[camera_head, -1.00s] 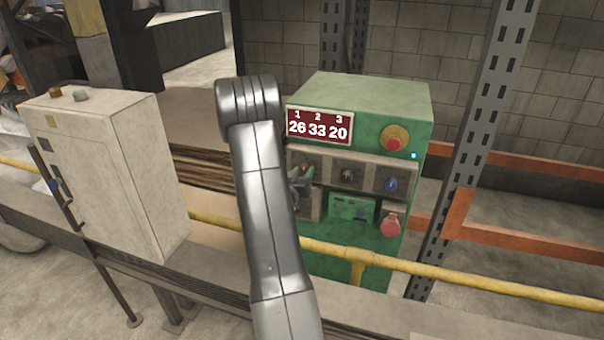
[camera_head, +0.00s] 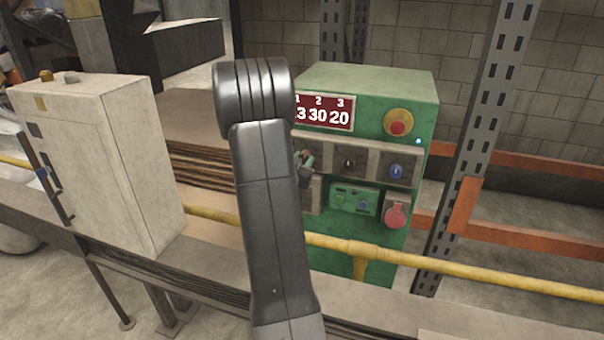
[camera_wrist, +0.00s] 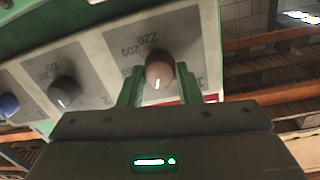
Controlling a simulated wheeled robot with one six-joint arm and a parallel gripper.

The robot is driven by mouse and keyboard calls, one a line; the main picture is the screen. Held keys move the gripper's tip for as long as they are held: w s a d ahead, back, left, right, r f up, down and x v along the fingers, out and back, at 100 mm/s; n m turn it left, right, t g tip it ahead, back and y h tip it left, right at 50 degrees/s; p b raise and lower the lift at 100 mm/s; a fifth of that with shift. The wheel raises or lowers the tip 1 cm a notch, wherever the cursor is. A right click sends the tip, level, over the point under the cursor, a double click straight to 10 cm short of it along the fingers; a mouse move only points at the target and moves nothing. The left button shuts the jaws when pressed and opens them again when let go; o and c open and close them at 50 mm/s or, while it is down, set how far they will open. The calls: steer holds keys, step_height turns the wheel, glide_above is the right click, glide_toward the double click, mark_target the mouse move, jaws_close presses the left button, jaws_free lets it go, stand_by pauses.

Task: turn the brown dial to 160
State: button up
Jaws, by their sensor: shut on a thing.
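The brown dial (camera_wrist: 159,72) shows in the wrist view between the two green fingers of my gripper (camera_wrist: 160,88), which is shut on it. A white mark shows on the dial's lower edge. The printed numbers 200 and 220 are readable beside it; others are cut off or hidden. In the head view my gripper (camera_head: 304,164) is at the left of the dial row, and my arm hides the brown dial. The red display (camera_head: 326,112) reads 30 under 2 and 20 under 3. The number under 1 is partly hidden, with only a 3 clear.
A black dial (camera_head: 348,163) and a blue dial (camera_head: 396,171) sit right of my gripper on the green machine (camera_head: 370,85). A red button (camera_head: 398,126) is above and a red knob (camera_head: 396,214) below. A yellow rail (camera_head: 440,264) crosses in front. A white cabinet (camera_head: 120,170) stands left.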

steer(key=m+b, duration=0.4)
steer(key=b, duration=0.1)
steer(key=shift+m, duration=0.4)
steer(key=shift+b, duration=0.3)
steer(key=o, duration=1)
steer(key=b+v, duration=0.1)
steer(key=v, duration=1.3)
steer(key=shift+d+r, duration=0.15)
steer(key=shift+d, duration=0.05)
